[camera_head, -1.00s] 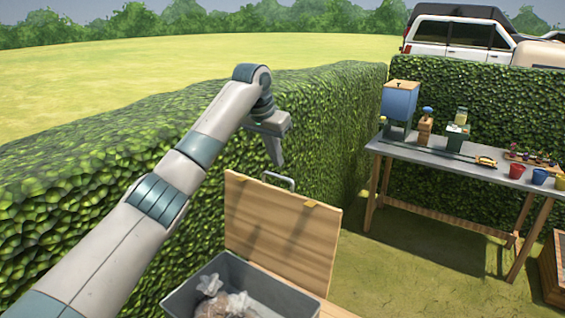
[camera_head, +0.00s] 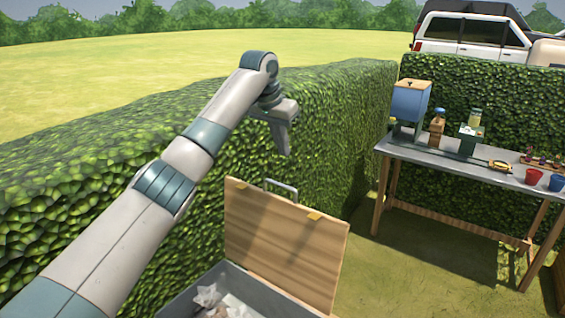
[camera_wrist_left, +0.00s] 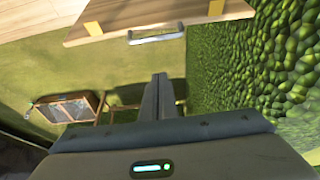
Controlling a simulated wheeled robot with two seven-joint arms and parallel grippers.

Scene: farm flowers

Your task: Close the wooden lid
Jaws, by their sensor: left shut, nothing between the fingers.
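The wooden lid (camera_head: 284,240) stands open, tilted up at the back of a grey box (camera_head: 262,284). A metal handle (camera_head: 281,187) is at its top edge, and yellow pieces sit along that edge. My left gripper (camera_head: 285,150) is shut and empty, just above and behind the lid's top edge near the handle, apart from it. In the left wrist view the gripper fingers (camera_wrist_left: 158,95) are together, with the lid (camera_wrist_left: 150,17) and its handle (camera_wrist_left: 155,38) beyond them. My right gripper is not in view.
A tall hedge (camera_head: 345,120) runs close behind the lid and my left arm. Crumpled, pale bags (camera_head: 212,298) lie in the box. A table (camera_head: 440,150) with a blue dispenser (camera_head: 411,103), bottles and pots stands at the right, with open grass before it.

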